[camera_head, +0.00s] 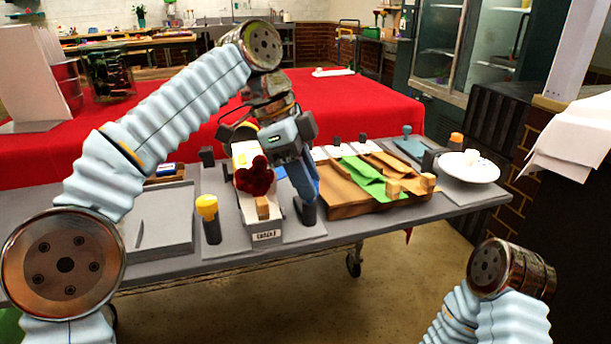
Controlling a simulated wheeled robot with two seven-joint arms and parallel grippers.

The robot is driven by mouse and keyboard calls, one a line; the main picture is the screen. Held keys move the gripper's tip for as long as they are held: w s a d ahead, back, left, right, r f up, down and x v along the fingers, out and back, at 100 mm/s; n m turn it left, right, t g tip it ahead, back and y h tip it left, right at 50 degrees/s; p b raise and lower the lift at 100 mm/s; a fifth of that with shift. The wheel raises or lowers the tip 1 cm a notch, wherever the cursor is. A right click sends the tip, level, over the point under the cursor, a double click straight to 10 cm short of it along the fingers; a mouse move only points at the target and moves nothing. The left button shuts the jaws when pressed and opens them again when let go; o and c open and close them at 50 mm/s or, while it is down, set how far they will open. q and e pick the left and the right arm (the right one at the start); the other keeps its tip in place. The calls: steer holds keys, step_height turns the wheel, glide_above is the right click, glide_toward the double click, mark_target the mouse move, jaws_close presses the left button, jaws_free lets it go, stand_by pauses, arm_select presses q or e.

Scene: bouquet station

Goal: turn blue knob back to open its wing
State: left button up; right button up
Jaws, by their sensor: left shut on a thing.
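The blue knob (302,182) is a blue piece above a short dark post, right of the white tray on the grey table. My left gripper (296,160) reaches down over it from above and is shut on it. The fingertips and the top of the knob are partly hidden by the gripper body. Which panel is the knob's wing cannot be told; brown and green sheets (365,178) lie spread just to the right. My right arm shows at the lower right, but its gripper is out of view.
A white labelled tray (266,236) holds a dark red flower (255,178) and a wooden block. A yellow knob (207,206) stands left of it, near a grey tray (165,218). A white plate (468,168) is at the right end. A red-covered table (370,100) stands behind.

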arm_select(q)
steer(key=shift+w+m+g, duration=0.15)
steer(key=shift+m+g, duration=0.45)
steer(key=shift+m, duration=1.1)
steer(key=shift+y, duration=0.3)
steer(key=o, duration=1)
steer(key=shift+o, duration=0.2)
steer(key=shift+r, duration=0.1)
